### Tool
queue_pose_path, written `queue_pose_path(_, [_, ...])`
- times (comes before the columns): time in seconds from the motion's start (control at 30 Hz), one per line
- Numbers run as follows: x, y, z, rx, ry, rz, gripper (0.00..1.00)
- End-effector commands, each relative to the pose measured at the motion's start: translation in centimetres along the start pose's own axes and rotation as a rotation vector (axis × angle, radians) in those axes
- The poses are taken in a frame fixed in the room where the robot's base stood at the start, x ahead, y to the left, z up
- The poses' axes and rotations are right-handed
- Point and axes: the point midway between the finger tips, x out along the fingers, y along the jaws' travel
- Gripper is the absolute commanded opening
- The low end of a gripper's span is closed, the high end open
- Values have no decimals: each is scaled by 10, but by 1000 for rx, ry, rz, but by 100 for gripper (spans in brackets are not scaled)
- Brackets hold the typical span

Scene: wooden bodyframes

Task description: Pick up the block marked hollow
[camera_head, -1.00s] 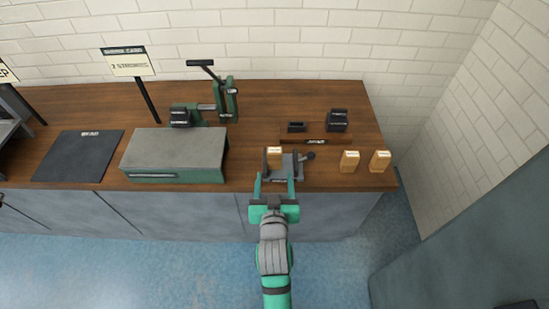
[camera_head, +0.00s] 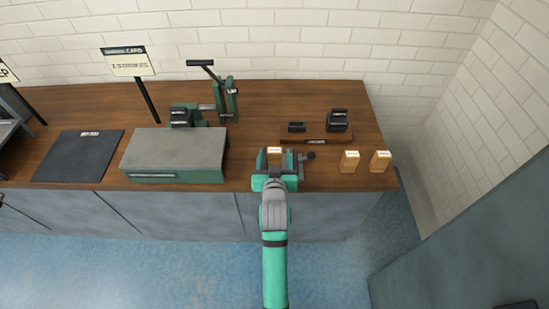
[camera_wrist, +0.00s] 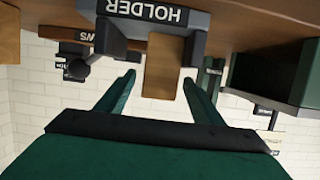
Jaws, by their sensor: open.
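Three light wooden blocks with small white tops stand on the bench in the head view: one (camera_head: 274,150) at the grey holder, a second (camera_head: 349,162) and a third (camera_head: 380,161) to its right. I cannot read their marks, so I cannot tell which is hollow. My gripper (camera_head: 275,158) is open at the holder, with its fingers toward the block there. In the wrist view, upside down, this block (camera_wrist: 163,66) shows between and beyond the green fingertips of my gripper (camera_wrist: 158,79), with gaps on both sides. The holder (camera_wrist: 150,14) bears the word HOLDER.
A grey-topped green box (camera_head: 175,150) and a green press (camera_head: 228,100) stand to the left. A dark knob (camera_head: 310,156) sits just right of the holder. A brown tray (camera_head: 330,138) and dark blocks (camera_head: 337,120) lie behind. A black mat (camera_head: 80,156) lies far left.

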Motion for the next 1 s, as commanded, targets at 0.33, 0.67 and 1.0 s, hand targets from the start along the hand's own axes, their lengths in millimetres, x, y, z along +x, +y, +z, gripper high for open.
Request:
queue_pose_path(0.33, [14,0,0,1,-1,1,61])
queue_pose_path(0.67, [13,0,0,1,0,0,14])
queue_pose_path(1.0, [12,0,-6,1,3,0,15])
